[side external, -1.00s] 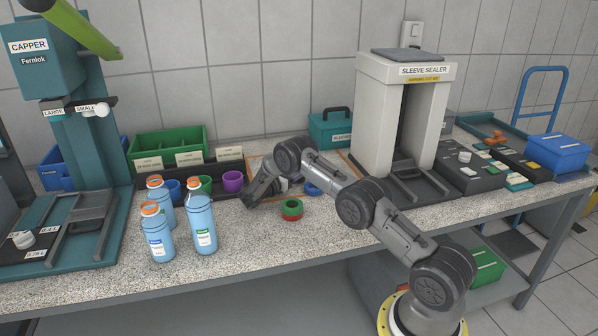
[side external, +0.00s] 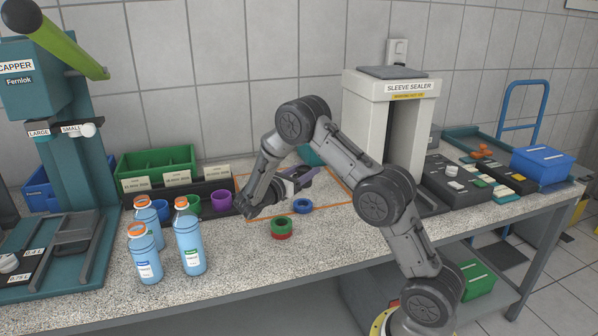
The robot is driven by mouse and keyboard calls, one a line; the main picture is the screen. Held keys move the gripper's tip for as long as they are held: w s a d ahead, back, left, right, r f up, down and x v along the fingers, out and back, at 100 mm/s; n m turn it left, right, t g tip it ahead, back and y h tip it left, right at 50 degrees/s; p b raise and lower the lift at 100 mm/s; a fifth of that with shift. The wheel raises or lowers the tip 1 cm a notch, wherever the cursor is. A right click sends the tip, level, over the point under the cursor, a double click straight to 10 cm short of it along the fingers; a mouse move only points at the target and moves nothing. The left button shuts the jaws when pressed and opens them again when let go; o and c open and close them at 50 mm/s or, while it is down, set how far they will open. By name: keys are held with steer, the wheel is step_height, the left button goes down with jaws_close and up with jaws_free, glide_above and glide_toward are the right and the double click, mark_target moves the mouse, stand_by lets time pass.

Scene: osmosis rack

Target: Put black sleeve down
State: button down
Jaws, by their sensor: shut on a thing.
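My gripper (side external: 286,184) is above the bench at the middle, over the orange-outlined area, pointing to the right. It is shut on a dark piece with a purplish tint (side external: 303,176), which I take to be the black sleeve. The piece is tilted and held clear of the bench. It is small and partly covered by the fingers, so its full shape cannot be told.
A green ring on a red ring (side external: 281,228) and a blue ring (side external: 302,206) lie near my gripper. Several blue bottles (side external: 188,243) stand at the left. A purple cup (side external: 221,200) stands by the dark rack. The sleeve sealer (side external: 364,125) stands at the right. Front bench is clear.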

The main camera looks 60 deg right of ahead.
steer(key=shift+s+a, duration=0.2)
steer(key=w+d+n+t, duration=0.4)
steer(key=d+n+t, duration=0.1)
steer(key=d+t, duration=0.15)
steer(key=s+d, duration=0.6)
steer(key=s, duration=0.4)
steer(key=shift+m, duration=0.3)
steer(key=w+d+f, duration=0.2)
steer(key=d, duration=0.1)
steer(key=w+d+f, duration=0.3)
steer(key=d, duration=0.1)
steer(key=w+d+f, duration=0.2)
steer(key=d+f, duration=0.1)
steer(key=shift+w+d, duration=0.2)
steer(key=shift+d, duration=0.2)
steer(key=shift+w+d+f, duration=0.3)
steer(key=shift+d+f, duration=0.05)
steer(key=shift+f, duration=0.2)
steer(key=shift+d+f, duration=0.1)
steer(key=shift+f, duration=1.45)
